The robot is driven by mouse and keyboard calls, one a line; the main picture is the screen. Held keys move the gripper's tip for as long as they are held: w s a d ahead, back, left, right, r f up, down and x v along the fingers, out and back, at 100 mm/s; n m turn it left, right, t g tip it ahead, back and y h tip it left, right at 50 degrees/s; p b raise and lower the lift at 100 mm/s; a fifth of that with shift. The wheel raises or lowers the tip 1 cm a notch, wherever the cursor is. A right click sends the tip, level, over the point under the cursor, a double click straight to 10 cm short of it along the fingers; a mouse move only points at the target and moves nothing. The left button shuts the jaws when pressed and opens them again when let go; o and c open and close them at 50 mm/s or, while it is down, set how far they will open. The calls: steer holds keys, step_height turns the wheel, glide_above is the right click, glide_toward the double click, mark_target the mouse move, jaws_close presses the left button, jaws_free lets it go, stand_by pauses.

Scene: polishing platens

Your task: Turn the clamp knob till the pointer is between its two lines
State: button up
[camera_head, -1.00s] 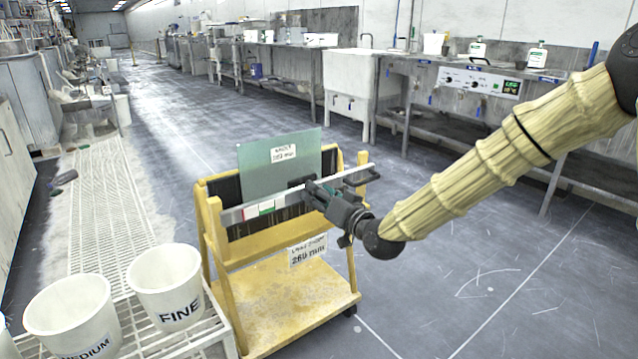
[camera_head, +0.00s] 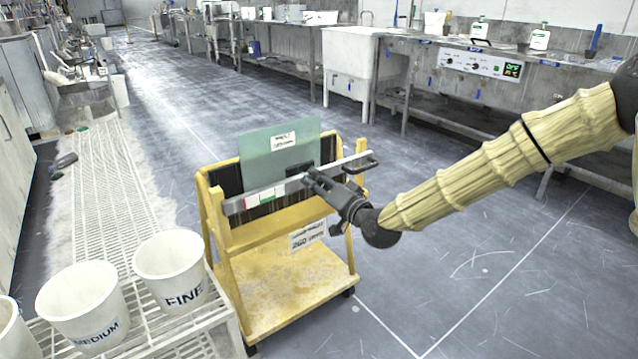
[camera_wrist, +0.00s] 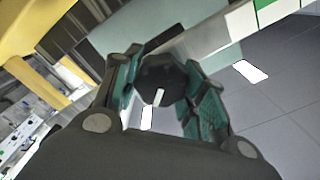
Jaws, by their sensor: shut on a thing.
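My gripper (camera_head: 310,180) is at the right part of a pale clamp bar (camera_head: 285,187) that crosses the front of a yellow cart. In the wrist view my gripper (camera_wrist: 163,88) has its teal-padded fingers on both sides of the dark round clamp knob (camera_wrist: 165,75), shut on it. A short white pointer mark (camera_wrist: 158,97) shows on the knob's face. The bar also shows in the wrist view (camera_wrist: 220,35), with a green-and-white patch at upper right. In the head view the bar carries a red, white and green strip (camera_head: 266,196). I cannot make out the pointer's two lines.
A greenish sheet (camera_head: 265,158) with a label stands upright behind the bar on the yellow cart (camera_head: 290,290). White buckets marked FINE (camera_head: 172,262) and MEDIUM (camera_head: 82,300) stand on a grating at lower left. The floor right of the cart is clear.

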steer(key=o, duration=1)
steer(key=v, duration=1.2)
